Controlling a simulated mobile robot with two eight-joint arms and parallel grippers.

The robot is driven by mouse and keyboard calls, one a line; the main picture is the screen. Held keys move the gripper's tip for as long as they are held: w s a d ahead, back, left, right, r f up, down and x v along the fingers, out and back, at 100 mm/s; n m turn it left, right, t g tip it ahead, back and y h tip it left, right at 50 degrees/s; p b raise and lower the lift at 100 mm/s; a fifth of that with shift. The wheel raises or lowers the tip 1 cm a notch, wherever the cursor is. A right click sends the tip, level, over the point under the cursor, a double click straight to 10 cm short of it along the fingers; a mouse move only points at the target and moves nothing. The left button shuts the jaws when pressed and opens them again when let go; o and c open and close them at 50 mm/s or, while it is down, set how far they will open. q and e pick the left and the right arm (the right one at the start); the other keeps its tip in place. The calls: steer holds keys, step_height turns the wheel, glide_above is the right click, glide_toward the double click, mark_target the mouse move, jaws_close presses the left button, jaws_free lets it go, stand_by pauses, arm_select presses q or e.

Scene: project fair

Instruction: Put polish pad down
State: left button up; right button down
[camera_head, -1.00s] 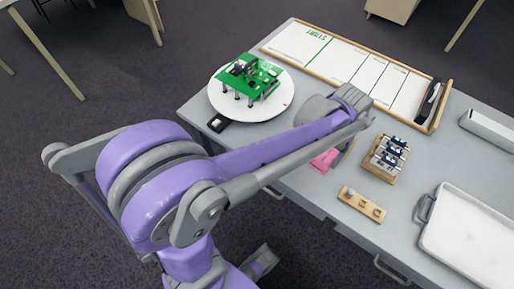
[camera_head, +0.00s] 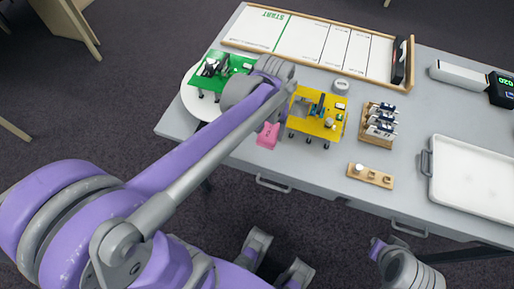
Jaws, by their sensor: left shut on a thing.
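The pink polish pad (camera_head: 268,134) shows below the wrist of my left arm, above or at the table's front edge; I cannot tell whether it touches the table. My left gripper (camera_head: 272,122) is shut on it, and its fingers are mostly hidden by my own wrist. The pad is just left of a yellow board (camera_head: 316,114) with parts on it. Part of my right arm shows at the bottom right, but its gripper fingers do not.
The grey table (camera_head: 235,150) holds a white turntable (camera_head: 190,102) with a green board (camera_head: 208,82), a white puck (camera_head: 342,86), a wooden rack (camera_head: 376,139), a small wooden block (camera_head: 371,176) and a white tray (camera_head: 475,178). A framed chart (camera_head: 300,40) lies at the back.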

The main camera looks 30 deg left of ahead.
mark_target(267, 152)
arm_select(q)
steer(key=shift+a+f, duration=0.15)
step_height(267, 152, down, 10)
steer(key=shift+r+b, duration=0.15)
steer(key=shift+b, duration=0.7)
steer(key=o, duration=1.2)
